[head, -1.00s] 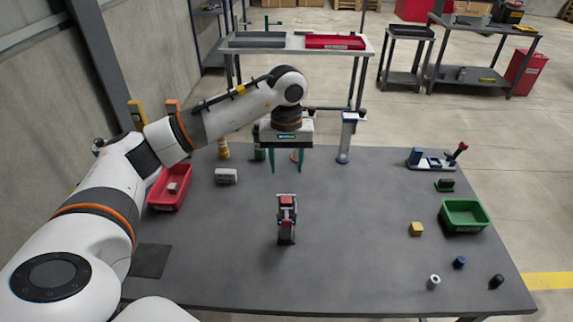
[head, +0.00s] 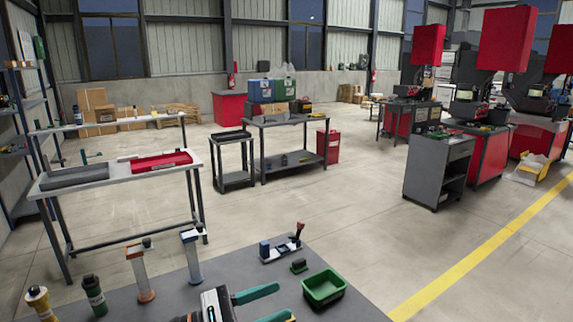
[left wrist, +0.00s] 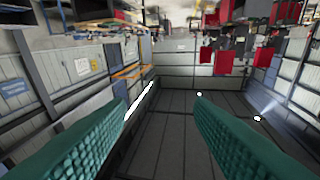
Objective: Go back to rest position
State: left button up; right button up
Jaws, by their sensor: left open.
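My left gripper (head: 284,302) shows at the bottom edge of the head view, above the grey table (head: 345,306). Its teal fingers point right and are apart, with nothing seen between them. The left wrist view looks between the same open gripper (left wrist: 174,98) into the hall, which appears upside down. Most of my left arm is outside the head view. My right gripper is not seen.
On the table are a green bin (head: 324,288), a small fixture with a red-topped lever (head: 284,246), and upright posts (head: 192,256). Behind stands a shelf with a red tray (head: 161,162). Open floor (head: 330,205) lies beyond.

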pick_arm(q)
jog(key=w+a+n+t+y, duration=0.1)
jog(key=a+n+t+y, duration=0.5)
jog(key=n, duration=0.6)
jog(key=w+a+n+t+y, duration=0.2)
jog(key=n+t+y, duration=0.2)
jog(key=n+t, duration=0.5)
jog(key=s+a+f+n+g+y, duration=0.3)
jog(key=a+f+n+g+y, duration=0.15)
jog(key=f+n, duration=0.35)
jog(key=s+a+f+n+g+y, duration=0.2)
jog(key=a+f+n+g+y, duration=0.25)
jog(key=n, duration=0.55)
jog(key=s+f+n+g, duration=0.5)
jog(key=s+f, duration=0.2)
jog(key=s, duration=0.3)
jog(key=s+f+n+g, duration=0.45)
jog(key=s+f, duration=0.25)
jog(key=s, duration=0.4)
notch_tip(320, 180, down, 27)
jog(key=g+b, duration=0.1)
jog(key=b, duration=0.1)
jog(key=s+a+f+g, duration=0.1)
jog(key=s+a+f, duration=0.2)
jog(key=s+f, duration=1.4)
jog(key=shift+a+f+b, duration=0.2)
jog(key=shift+f+b, duration=0.2)
jog(key=shift+f, duration=0.05)
